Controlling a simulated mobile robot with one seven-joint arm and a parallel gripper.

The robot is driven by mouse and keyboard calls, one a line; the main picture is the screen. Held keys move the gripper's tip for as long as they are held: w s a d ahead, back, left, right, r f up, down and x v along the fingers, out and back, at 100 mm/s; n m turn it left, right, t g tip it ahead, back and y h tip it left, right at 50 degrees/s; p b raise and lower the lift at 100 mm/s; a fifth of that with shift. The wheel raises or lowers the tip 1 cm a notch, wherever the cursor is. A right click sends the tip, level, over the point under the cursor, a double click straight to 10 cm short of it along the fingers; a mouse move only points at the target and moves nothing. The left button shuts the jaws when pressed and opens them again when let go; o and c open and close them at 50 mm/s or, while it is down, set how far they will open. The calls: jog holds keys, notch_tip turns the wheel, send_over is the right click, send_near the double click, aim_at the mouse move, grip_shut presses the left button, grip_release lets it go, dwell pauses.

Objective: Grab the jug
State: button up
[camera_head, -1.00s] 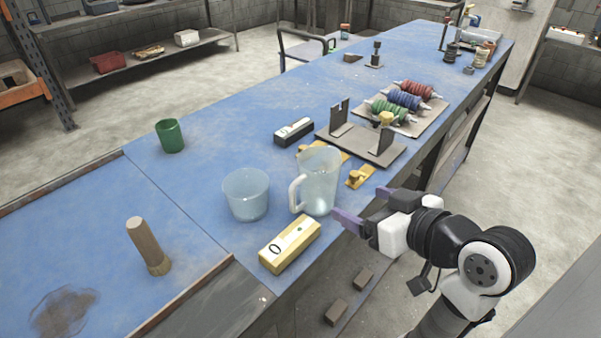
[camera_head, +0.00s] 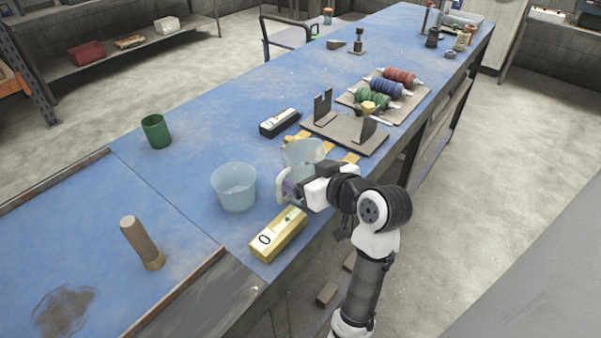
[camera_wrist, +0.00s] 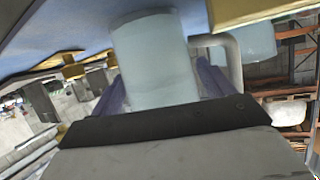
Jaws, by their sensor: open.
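The jug (camera_head: 303,152) is a translucent pale vessel with a white handle, upright on the blue bench near its right edge. My arm hides its lower part in the head view. In the wrist view the jug (camera_wrist: 155,60) stands between the two purple fingers, with its handle on the right. My gripper (camera_wrist: 160,88) is open around the jug's body, one finger on each side. In the head view my gripper (camera_head: 292,186) reaches the jug from the right. I cannot tell whether a finger touches the jug.
A translucent cup (camera_head: 234,188) stands just left of the jug. A yellow box (camera_head: 279,235) lies in front of it. A dark stand (camera_head: 345,132) is behind it, with a black box (camera_head: 280,122) nearby.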

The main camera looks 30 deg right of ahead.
jog(key=shift+w+f, duration=0.15)
jog(key=shift+w, duration=0.15)
jog(key=c, duration=0.8)
jog(key=shift+c, duration=0.7)
